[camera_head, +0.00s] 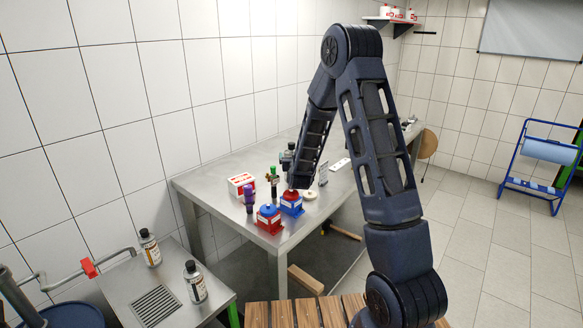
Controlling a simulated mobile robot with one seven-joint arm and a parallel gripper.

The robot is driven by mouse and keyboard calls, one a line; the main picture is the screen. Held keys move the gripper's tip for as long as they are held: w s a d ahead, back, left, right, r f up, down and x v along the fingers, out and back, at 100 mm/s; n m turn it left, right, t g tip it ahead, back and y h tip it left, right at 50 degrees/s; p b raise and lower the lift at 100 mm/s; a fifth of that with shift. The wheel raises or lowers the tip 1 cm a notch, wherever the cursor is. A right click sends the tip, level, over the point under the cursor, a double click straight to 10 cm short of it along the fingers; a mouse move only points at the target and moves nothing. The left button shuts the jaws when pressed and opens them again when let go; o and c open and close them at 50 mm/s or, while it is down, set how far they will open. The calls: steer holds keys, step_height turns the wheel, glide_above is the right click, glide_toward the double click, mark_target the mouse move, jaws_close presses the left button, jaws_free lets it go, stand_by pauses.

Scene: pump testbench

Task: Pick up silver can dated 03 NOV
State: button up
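Two silver-and-black cans with pale labels stand upright on the low metal drain bench at the lower left. One can (150,248) is near the wall. The other can (195,282) is closer to me and to the right. The print is too small to read, so I cannot tell which is dated 03 NOV. My arm rises at the right and bends down over the worktable, well to the right of both cans. My gripper's fingers do not show; they seem hidden behind the forearm.
The low bench (128,283) has a drain grate (156,306) and a pipe with a red valve handle (89,268).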

mark_target(291, 151)
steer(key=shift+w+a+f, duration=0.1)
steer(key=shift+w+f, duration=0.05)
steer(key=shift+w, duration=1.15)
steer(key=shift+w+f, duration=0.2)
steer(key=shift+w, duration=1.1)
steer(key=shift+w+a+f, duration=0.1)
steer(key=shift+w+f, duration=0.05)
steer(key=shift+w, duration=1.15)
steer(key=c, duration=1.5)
